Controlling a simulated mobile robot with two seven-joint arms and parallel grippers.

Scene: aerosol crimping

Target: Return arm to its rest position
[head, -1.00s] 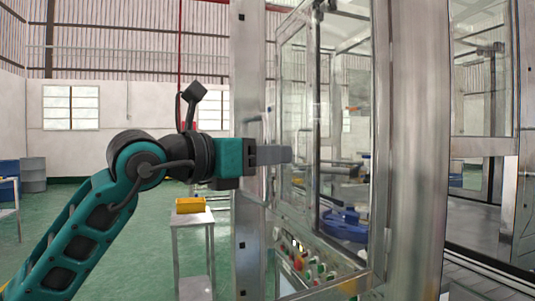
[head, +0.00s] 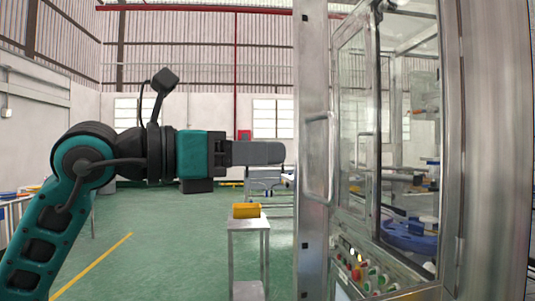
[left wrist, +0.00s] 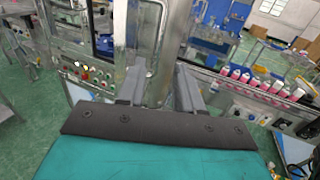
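My left arm (head: 40,235), teal and black, comes in from the lower left in the head view. Its left gripper (head: 283,153) is level and points right, with its tip just left of the machine's metal door post in the picture. In the left wrist view the two grey fingers of the left gripper (left wrist: 158,88) stand apart with nothing held between them. My right arm and right gripper show in neither view.
The glass-doored machine (head: 314,230) has a door handle (head: 320,160) and control buttons (head: 365,275). A yellow bin (head: 246,210) sits on a small stand (head: 248,225). Pink-and-white cans (left wrist: 255,82) line a conveyor in the left wrist view. Green floor (head: 150,255) is open.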

